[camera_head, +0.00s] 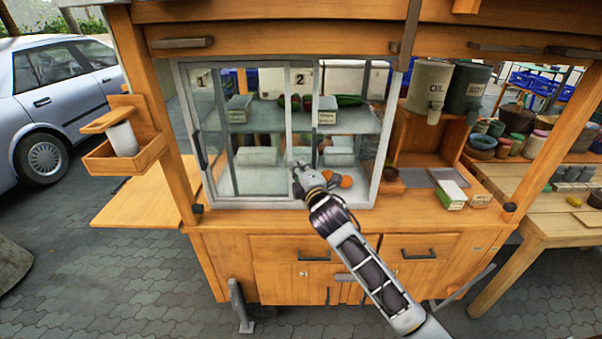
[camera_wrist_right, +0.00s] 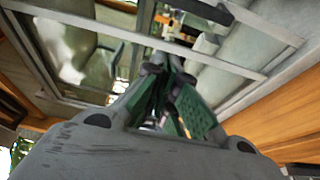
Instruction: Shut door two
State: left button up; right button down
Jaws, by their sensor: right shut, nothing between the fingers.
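The glass case (camera_head: 377,170) on the wooden stall has sliding glass doors. A pane marked 2 (camera_head: 300,79), which I take as door two, overlaps the left pane. The right part of the case front looks open, with food on the shelves inside. My right gripper (camera_head: 298,170) is shut and empty, at the lower part of the case front near an upright frame bar. The right wrist view shows its closed fingers (camera_wrist_right: 165,95) close to the case frame; I cannot tell whether they touch it. My left gripper is out of view.
Below the case, the wooden front has drawers and cupboard doors with dark handles (camera_head: 313,255). An oil container (camera_head: 428,88) and a small box (camera_head: 450,194) stand to the right. A wooden cup holder (camera_head: 126,155) juts out at the left.

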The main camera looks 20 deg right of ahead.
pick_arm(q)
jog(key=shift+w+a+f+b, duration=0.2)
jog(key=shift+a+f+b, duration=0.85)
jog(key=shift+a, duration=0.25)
pick_arm(e)
jog(key=shift+w+d, duration=0.9)
jog(key=shift+w, duration=0.25)
jog(key=shift+w+d, duration=0.85)
jog(key=shift+w, duration=0.3)
